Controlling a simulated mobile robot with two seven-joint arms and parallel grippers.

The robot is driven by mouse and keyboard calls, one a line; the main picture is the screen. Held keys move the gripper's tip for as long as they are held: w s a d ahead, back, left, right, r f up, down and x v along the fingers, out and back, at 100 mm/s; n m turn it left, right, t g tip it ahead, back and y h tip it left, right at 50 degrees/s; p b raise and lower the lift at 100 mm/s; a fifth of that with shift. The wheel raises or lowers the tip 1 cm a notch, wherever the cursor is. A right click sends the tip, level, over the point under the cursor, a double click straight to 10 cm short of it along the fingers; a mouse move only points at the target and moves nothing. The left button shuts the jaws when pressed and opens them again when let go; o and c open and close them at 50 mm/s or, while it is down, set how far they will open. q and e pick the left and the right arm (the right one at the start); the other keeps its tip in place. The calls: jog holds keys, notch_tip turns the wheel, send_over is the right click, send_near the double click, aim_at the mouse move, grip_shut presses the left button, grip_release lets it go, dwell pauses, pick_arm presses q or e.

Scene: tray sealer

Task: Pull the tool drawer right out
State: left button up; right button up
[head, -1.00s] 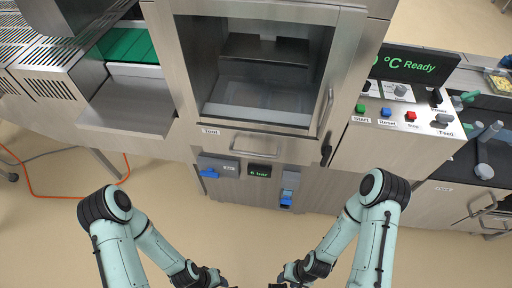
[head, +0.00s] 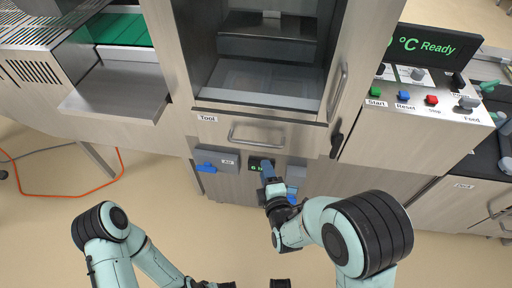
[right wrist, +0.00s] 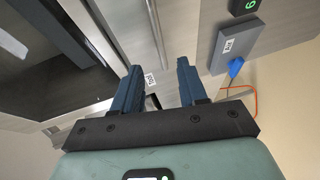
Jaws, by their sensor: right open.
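The tool drawer (head: 290,137) is shut, flush in the front of the steel sealer under its window. It bears a "Tool" label (head: 207,117) at its left, which also shows in the right wrist view (right wrist: 150,78). Its bar handle (head: 256,135) runs level across the front. My right gripper (head: 268,168) is in front of the machine, just below the handle in the head view. In the right wrist view its two blue fingers (right wrist: 160,78) are apart with nothing between them. My left gripper (head: 215,284) is at the bottom edge, mostly cut off.
Below the drawer are a grey "Air" box (head: 217,161) with a blue knob and a green display (head: 257,165), partly covered by my gripper. A black latch (head: 336,144) sits right of the drawer. A steel shelf (head: 117,92) juts out at left. The floor in front is clear.

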aim_at(256, 144)
jog(key=b+x, duration=0.1)
jog(key=x, duration=1.2)
jog(key=shift+w+a+r, duration=0.15)
jog(key=shift+w, duration=0.05)
grip_shut()
